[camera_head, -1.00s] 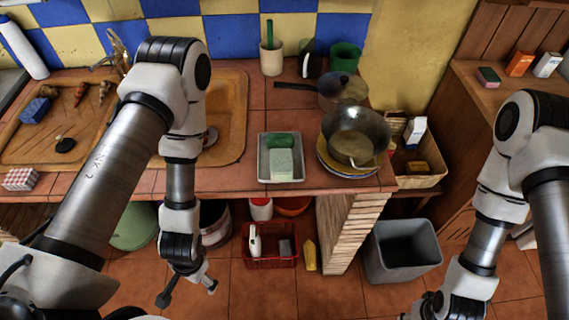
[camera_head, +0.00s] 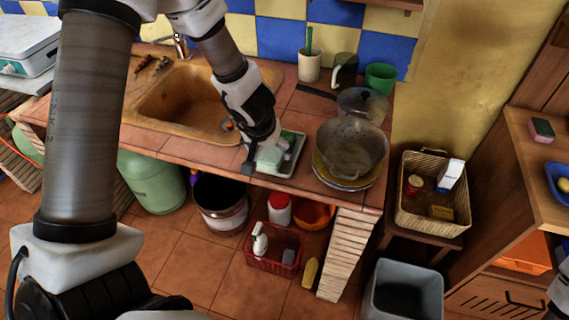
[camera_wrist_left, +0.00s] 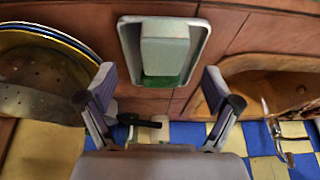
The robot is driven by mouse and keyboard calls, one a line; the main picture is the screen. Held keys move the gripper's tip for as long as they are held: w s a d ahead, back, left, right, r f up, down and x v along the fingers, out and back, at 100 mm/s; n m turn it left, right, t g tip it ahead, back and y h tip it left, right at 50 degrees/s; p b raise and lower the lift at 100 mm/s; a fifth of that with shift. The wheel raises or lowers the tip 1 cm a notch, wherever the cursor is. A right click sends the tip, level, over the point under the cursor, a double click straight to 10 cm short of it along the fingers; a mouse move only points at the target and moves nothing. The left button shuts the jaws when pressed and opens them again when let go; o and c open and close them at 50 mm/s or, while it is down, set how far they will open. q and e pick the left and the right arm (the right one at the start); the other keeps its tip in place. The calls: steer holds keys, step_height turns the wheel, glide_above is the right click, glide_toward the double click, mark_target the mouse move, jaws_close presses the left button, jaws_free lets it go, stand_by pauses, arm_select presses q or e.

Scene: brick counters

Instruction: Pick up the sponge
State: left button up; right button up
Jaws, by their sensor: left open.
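A pale green block with a darker green part, looking like a sponge (camera_head: 269,159), lies in a grey metal tray (camera_head: 294,161) on the tiled counter. My left gripper (camera_head: 262,148) is at the tray in the head view and partly hides the block. In the left wrist view, the sponge (camera_wrist_left: 165,50) and tray (camera_wrist_left: 125,38) lie ahead, between and beyond the open, empty fingers of my left gripper (camera_wrist_left: 158,82). No contact is visible. My right gripper is out of view; only a bit of that arm shows at the right edge.
A colander (camera_head: 350,148) on stacked plates stands right of the tray, with a lidded pan (camera_head: 362,104) behind. The sink (camera_head: 180,105) is to the left. A pink-and-green block (camera_head: 541,129) sits on the right shelf. A grey bin (camera_head: 403,292) stands on the floor.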

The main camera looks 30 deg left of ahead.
mark_target(272, 153)
arm_select(q)
steer(key=shift+w+a+f+b, duration=0.15)
steer(key=shift+w+a+b, duration=0.3)
steer(key=shift+a+b, duration=0.1)
steer(key=b+x, duration=0.1)
steer(key=x, duration=0.1)
steer(key=b+x, duration=0.1)
steer(key=x, duration=0.1)
steer(key=b+x, duration=0.1)
steer(key=x, duration=0.1)
steer(key=shift+w+d+f, duration=0.1)
steer(key=shift+w, duration=0.25)
steer(key=shift+w+f, duration=0.1)
steer(key=shift+c, duration=0.7)
steer(key=c, duration=0.9)
steer(key=shift+r, duration=0.25)
